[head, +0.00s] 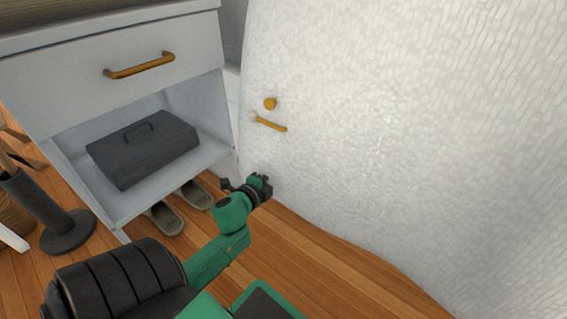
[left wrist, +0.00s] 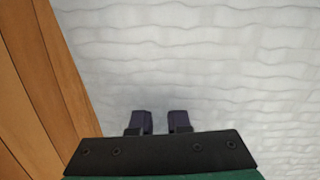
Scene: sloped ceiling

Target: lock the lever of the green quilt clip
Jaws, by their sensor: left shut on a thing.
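No green clip can be made out clearly in either view. A large white quilted sheet (head: 400,130) hangs on the right in the head view and fills most of the left wrist view (left wrist: 200,60). A yellow round knob (head: 270,103) and a thin yellow lever (head: 270,124) with a pale left end show on its left part. My left gripper (head: 264,184) is below them, close to the quilt's lower left edge. Its two dark fingers (left wrist: 160,122) stand a little apart. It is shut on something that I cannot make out. My right gripper is not in view.
A white cabinet (head: 190,45) with a brass handle (head: 140,65) stands at left. A dark grey box (head: 145,150) lies on its shelf, with grey slippers (head: 165,218) below. A dark stand (head: 68,232) is on the wooden floor (head: 310,265).

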